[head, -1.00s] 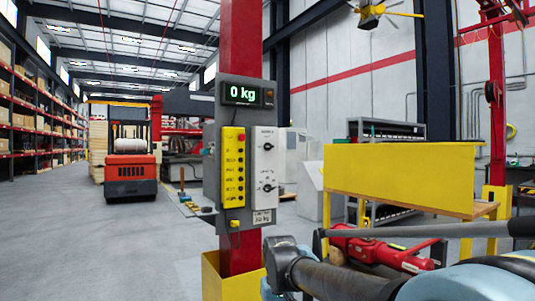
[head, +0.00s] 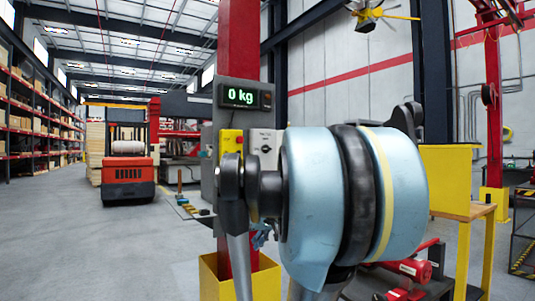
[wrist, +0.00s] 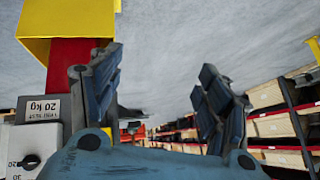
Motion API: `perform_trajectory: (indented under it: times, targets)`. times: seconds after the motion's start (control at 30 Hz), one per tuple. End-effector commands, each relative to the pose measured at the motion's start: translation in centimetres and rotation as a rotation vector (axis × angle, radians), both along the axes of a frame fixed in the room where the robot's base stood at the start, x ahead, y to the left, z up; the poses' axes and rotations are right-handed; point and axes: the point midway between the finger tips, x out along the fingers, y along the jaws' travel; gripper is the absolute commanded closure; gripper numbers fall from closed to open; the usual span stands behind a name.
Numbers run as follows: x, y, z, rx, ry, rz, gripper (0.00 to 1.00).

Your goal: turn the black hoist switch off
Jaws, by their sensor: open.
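The white switch box (head: 263,142) is on the red post in the head view, mostly hidden behind my arm. One black knob (head: 265,149) shows on its upper part; the lower part is covered. In the wrist view the box (wrist: 40,140) appears upside down at the lower left, with a black knob (wrist: 29,161) near the picture's edge. I cannot tell which knob is the hoist switch. My gripper (wrist: 160,65) is open and empty, its fingers spread apart beside the post and to the right of the box in that view.
The yellow button panel (head: 231,141) and the display reading 0 kg (head: 243,96) are on the same post. A yellow base guard (head: 209,278) surrounds its foot. A yellow-panelled bench (head: 450,175) stands at right. A red forklift (head: 127,175) is behind left; open floor lies at left.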

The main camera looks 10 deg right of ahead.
Motion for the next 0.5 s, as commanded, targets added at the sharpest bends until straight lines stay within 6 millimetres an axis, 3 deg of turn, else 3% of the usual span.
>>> perform_trajectory:
  times: [0.03, 0.27, 0.5]
  targets:
    - [2.4, -0.5, 2.2, 0.026, -0.053, 0.004, 0.3]
    - [12.1, -3.9, 11.9, 0.108, -0.323, 0.017, 0.3]
    - [21.3, -11.2, 21.6, 0.127, -0.619, -0.039, 0.3]
